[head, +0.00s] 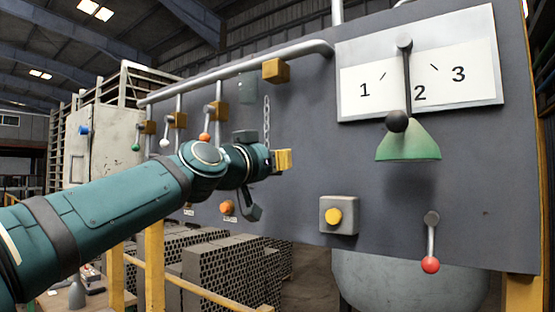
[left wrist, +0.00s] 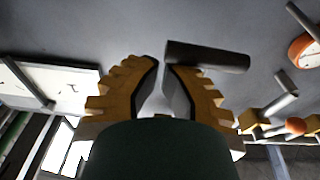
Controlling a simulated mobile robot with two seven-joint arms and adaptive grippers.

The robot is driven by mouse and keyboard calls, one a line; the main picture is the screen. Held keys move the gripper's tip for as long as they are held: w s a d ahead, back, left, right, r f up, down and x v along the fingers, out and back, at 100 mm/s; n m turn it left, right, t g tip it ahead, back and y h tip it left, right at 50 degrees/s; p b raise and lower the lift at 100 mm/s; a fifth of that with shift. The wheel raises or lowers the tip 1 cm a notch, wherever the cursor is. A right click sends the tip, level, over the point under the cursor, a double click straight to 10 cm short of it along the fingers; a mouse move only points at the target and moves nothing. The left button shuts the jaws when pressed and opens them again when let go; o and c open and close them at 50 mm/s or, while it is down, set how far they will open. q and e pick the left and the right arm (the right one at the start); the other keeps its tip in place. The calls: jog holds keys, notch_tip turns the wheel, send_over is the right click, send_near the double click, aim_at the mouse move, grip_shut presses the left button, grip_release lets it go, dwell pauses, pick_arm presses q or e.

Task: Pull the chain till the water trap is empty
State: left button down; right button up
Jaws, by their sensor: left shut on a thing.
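The chain (head: 267,118) hangs against the dark grey panel, below a brass-coloured block (head: 275,70). My left gripper (head: 287,159) is at the chain's lower end and is shut on it; its yellow fingers partly hide that end. In the left wrist view the toothed yellow fingers (left wrist: 163,66) come close together, with a narrow gap, and I cannot make out the chain links there. A murky greenish container (head: 248,88) under the pipe may be the water trap; its water level cannot be told. My right gripper is not in view.
A scale board (head: 470,55) marked 1, 2, 3 has a lever over a green cone (head: 408,145). A yellow button box (head: 339,215) and red-knobbed lever (head: 431,245) sit lower right. Several small valves line the left. Stacked hollow bricks (head: 220,268) stand below, behind a yellow rail.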

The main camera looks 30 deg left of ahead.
pick_arm(q)
jog(key=s+f, duration=0.1)
jog(key=s, duration=1)
jog(key=shift+s+a+f, duration=0.35)
jog(key=shift+s+a, duration=0.05)
jog(key=shift+a, duration=0.05)
